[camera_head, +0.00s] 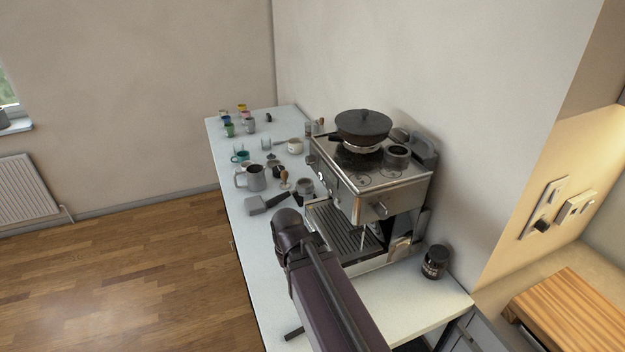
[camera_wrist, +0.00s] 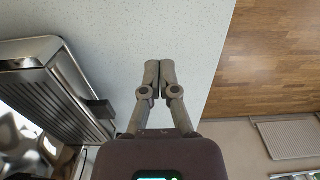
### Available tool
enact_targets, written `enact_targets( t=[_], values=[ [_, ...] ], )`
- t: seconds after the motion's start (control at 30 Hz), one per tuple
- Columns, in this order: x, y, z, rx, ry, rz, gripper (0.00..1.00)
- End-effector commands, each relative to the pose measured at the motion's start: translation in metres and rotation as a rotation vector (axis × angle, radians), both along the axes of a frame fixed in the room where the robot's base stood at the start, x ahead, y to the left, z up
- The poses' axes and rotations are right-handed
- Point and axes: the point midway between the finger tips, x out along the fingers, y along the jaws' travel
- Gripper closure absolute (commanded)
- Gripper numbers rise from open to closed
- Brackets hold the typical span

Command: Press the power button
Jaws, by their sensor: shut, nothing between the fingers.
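The espresso machine (camera_head: 385,195) stands on the counter with its front facing left. Small round controls (camera_head: 322,176) sit on its upper front panel, one of them bright; I cannot tell which is the power button. In the wrist view, the machine's drip tray (camera_wrist: 75,90) and shiny metal body lie at the left. My gripper (camera_wrist: 160,66) is shut and empty, its fingertips together over the bare counter, apart from the machine. In the head view my arm is in front of the machine and hides part of the counter; the fingertips cannot be made out there.
The white counter (camera_head: 240,190) holds a metal jug (camera_head: 252,178), a portafilter (camera_head: 268,202) and several cups behind. A dark pan (camera_head: 363,127) sits on top of the machine. A dark jar (camera_head: 435,262) stands to its right. Open wooden floor (camera_head: 130,275) lies left.

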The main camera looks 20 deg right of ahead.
Motion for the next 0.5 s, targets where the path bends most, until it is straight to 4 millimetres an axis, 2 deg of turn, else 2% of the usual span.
enact_targets(
  t=[0.27, 0.5],
  values=[
    [0.01, -0.004, -0.003, -0.056, 0.01, 0.067, 1.0],
    [0.042, -0.023, -0.008, -0.261, 0.069, 0.302, 1.0]
  ],
)
